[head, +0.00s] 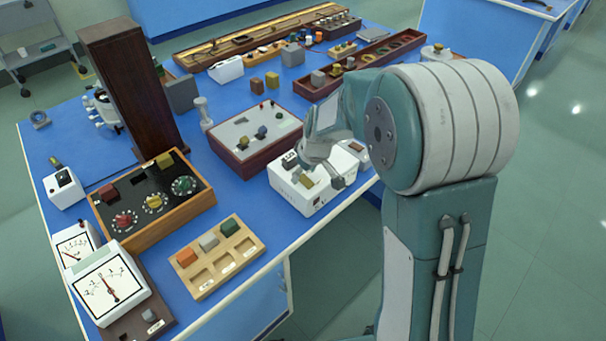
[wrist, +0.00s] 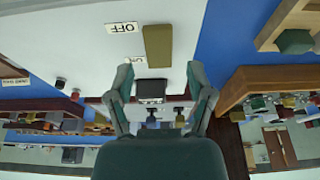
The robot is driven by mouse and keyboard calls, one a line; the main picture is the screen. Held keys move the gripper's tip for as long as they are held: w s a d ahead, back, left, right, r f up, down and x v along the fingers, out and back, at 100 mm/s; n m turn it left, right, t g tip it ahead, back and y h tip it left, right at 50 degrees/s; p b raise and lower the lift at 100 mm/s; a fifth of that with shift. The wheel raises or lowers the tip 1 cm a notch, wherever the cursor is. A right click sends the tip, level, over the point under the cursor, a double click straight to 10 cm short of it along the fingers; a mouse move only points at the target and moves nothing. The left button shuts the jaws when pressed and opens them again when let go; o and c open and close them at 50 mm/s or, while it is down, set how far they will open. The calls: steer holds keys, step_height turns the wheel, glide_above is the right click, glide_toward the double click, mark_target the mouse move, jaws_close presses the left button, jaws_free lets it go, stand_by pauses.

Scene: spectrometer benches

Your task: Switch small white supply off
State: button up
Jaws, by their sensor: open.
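A white box, which looks like the small white supply (head: 312,203), stands at the front right edge of the blue bench in the head view. A yellow-olive block (head: 307,182) is on its top. My gripper (head: 315,171) is low over this box, and my arm partly hides it. In the wrist view the picture is upside down: the white surface (wrist: 90,48) carries an "OFF" label (wrist: 121,27) beside the olive block (wrist: 157,46). My gripper (wrist: 160,78) is open there, with a dark block (wrist: 151,88) between its fingers. Whether the fingers touch anything I cannot tell.
A maroon box with a white top (head: 252,135) stands left of the supply. A wooden tray (head: 217,260) with coloured blocks is at the front. A wooden-framed panel with knobs (head: 150,200) and meters (head: 105,285) are at the left. Some bench shows between them.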

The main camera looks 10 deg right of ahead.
steer(key=v, duration=1)
steer(key=shift+r, duration=0.25)
steer(key=s+d+r+m+t, duration=0.1)
steer(key=s+r+m, duration=0.1)
steer(key=s, duration=0.6)
steer(key=s+d+r+m+t+h, duration=0.1)
steer(key=s+d+r+m, duration=0.1)
steer(key=s, duration=0.6)
steer(key=s+d+r+m+h, duration=0.1)
steer(key=s+d+r+m, duration=0.1)
steer(key=s, duration=0.6)
steer(key=shift+d+r+m+t, duration=0.25)
steer(key=shift+r+m+t, duration=0.2)
steer(key=shift+r, duration=0.45)
steer(key=shift+c, duration=0.8)
steer(key=shift+a, duration=0.15)
